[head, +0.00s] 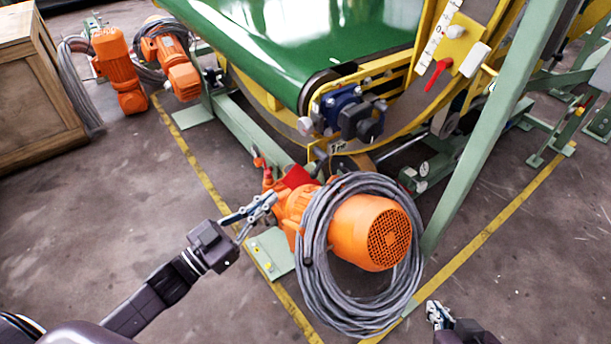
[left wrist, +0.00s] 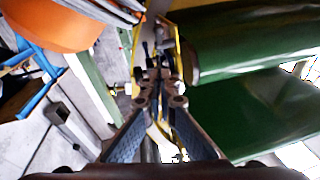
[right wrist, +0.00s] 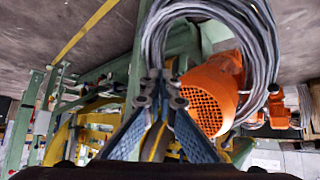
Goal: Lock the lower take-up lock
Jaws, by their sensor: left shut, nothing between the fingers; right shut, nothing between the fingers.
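No part is clearly marked as the lower take-up lock, so I cannot tell which one it is. A smaller red handle (head: 258,161) stands low on the green base, behind the orange motor (head: 385,235). My left gripper (head: 270,199) is shut and empty at the motor's left side, in front of and below that handle. Its closed fingers also show in the left wrist view (left wrist: 161,75). My right gripper (head: 433,308) is shut and empty at the bottom, right of the motor; the right wrist view shows its tips together (right wrist: 162,78).
A grey cable coil (head: 318,260) hangs around the motor. The green belt (head: 310,40) and a slanted green post (head: 490,135) stand behind it. Other orange motors (head: 118,68) and a wooden crate (head: 35,95) are at the left.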

